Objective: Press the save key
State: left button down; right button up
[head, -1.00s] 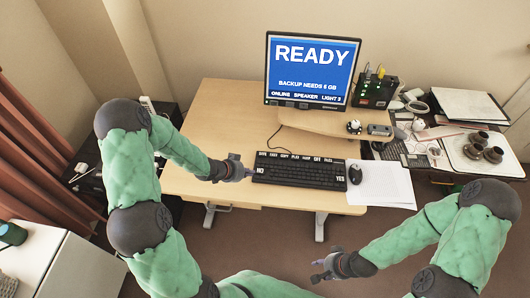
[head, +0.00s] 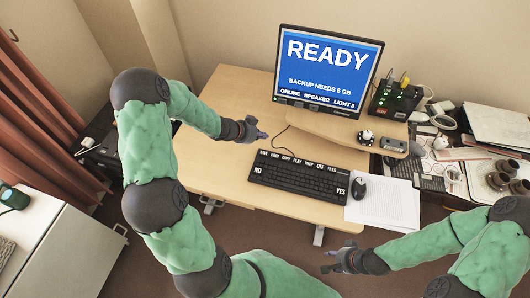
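The black keyboard (head: 300,177) lies on the wooden desk below the monitor. A row of white word labels runs along its far edge; the leftmost label, small but seemingly SAVE (head: 265,153), marks the save key. Larger NO and YES labels sit at its left and right ends. My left gripper (head: 260,128) hangs above the desk just beyond the keyboard's far left corner, near that label, apart from the keys. Its fingertips look apart and empty. My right gripper (head: 326,261) is in front of the desk's near edge, its fingertips apart and empty.
The monitor (head: 328,68) reads READY, "backup needs 6 GB", on a raised shelf (head: 335,127). A mouse (head: 359,187) and paper (head: 385,205) lie right of the keyboard. A side desk at right holds a phone (head: 430,182) and cups. The desk's left part is clear.

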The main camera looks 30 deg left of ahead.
pick_arm(q)
jog(key=b, duration=0.8)
send_over(262, 154)
jog(key=shift+w+f, duration=0.1)
jog(key=shift+f, duration=3.65)
jog(key=shift+f+b, duration=0.5)
jog(key=shift+f, duration=0.2)
jog(key=shift+f, duration=0.15)
jog(key=shift+f, duration=0.25)
jog(key=shift+f, duration=0.45)
jog(key=shift+r, duration=0.15)
jog(key=shift+r+p, duration=0.75)
jog(key=shift+p, duration=0.05)
